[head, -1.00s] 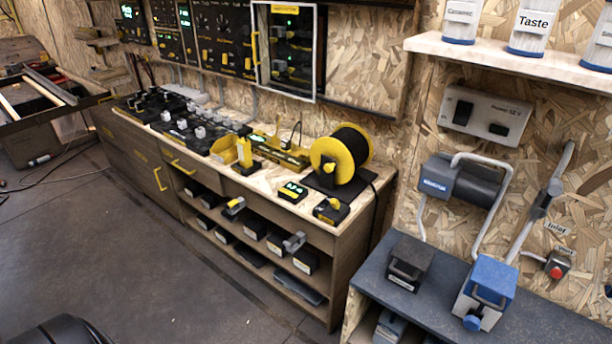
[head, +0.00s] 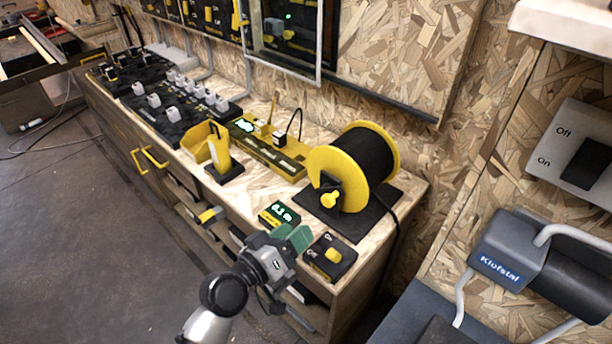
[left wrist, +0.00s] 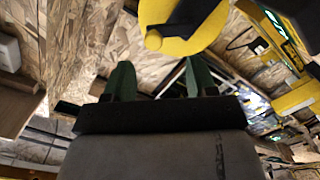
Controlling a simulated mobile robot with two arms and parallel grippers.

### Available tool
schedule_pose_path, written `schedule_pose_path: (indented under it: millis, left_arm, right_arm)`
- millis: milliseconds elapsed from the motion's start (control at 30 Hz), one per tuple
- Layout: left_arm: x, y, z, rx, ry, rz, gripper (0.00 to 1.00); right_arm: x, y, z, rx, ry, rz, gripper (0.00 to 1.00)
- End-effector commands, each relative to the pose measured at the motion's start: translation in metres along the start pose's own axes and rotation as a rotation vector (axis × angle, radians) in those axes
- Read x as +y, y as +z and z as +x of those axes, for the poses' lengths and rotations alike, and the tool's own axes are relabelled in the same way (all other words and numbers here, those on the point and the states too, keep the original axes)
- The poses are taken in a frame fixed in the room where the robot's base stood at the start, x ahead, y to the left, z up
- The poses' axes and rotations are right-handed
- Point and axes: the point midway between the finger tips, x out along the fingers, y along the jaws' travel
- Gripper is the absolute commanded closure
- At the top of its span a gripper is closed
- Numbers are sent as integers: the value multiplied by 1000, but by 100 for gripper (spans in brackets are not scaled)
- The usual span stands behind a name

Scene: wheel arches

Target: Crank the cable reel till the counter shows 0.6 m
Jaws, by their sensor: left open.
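The cable reel (head: 368,158) has yellow flanges and black cable and stands on a black base at the right end of the bench. Its crank has a yellow knob (head: 330,200) on the near flange. The counter (head: 280,213) is a small box left of the reel; its green digits look like 0.1 m. My left gripper (head: 292,238), with green fingers, is open and empty in front of the counter, short of the knob. In the left wrist view its spread fingers (left wrist: 160,80) point toward the yellow flange (left wrist: 205,38) and knob (left wrist: 153,40), apart from both. My right gripper is not in view.
A black box with a yellow knob (head: 334,255) sits at the bench's front edge, close right of my gripper. Shelves lie below the bench (head: 408,205).

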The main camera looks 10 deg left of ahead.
Motion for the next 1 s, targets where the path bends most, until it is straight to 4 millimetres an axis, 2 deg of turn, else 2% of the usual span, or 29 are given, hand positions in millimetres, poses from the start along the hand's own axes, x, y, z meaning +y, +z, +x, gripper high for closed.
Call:
schedule_pose_path:
  millis: [167,400,700,1000]
  left_arm:
    - [11,-10,8,19,27,-4,43]
    - [12,-11,50,20,26,-5,43]
    - [11,-10,97,17,24,-2,43]
    - [11,-10,107,16,23,-1,43]
  right_arm:
    - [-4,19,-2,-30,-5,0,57]
    - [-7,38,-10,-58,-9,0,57]
    - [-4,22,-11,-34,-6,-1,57]
    - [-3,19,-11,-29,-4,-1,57]
